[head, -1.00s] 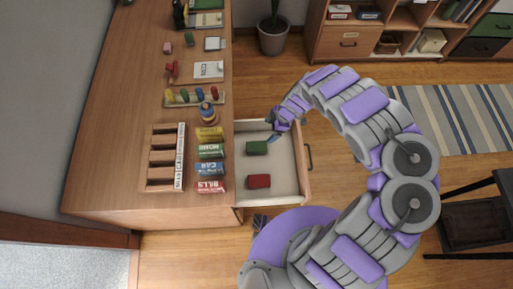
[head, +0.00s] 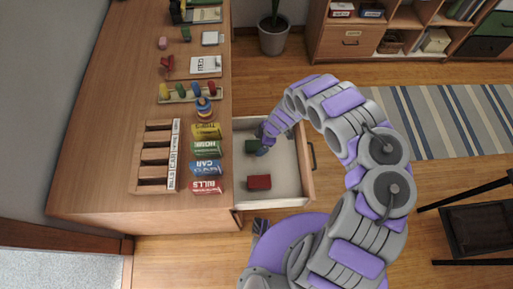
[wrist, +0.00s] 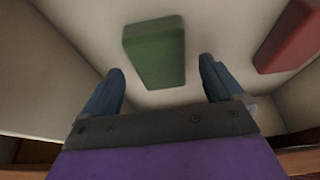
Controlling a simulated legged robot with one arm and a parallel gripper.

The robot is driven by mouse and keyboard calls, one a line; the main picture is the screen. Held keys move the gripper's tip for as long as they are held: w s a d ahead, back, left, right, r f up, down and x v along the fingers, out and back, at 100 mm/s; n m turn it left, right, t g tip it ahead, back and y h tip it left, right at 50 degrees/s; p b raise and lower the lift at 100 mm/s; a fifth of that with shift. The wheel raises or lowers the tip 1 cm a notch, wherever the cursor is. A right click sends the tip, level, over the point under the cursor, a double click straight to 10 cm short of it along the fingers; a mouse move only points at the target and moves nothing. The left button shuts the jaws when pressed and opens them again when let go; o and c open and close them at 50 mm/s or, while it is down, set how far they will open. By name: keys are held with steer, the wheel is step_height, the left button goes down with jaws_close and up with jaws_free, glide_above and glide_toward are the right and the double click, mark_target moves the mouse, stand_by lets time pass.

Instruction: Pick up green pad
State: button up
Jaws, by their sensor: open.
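The green pad (head: 251,146) is a small block lying flat on the floor of the open drawer (head: 283,186), towards its far end. I cannot tell the exact height of the fingertips above the drawer floor.
A red pad (head: 259,182) lies in the same drawer, nearer me; it also shows in the wrist view (wrist: 292,42). The drawer walls surround the gripper closely. The desk (head: 110,120) at left holds a wooden sorter (head: 155,160) and several coloured label blocks.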

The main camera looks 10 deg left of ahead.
steer(key=shift+b+x, duration=0.3)
steer(key=shift+x, duration=0.75)
steer(key=shift+f, duration=0.1)
steer(key=c, duration=1.1)
steer(key=shift+c, duration=0.2)
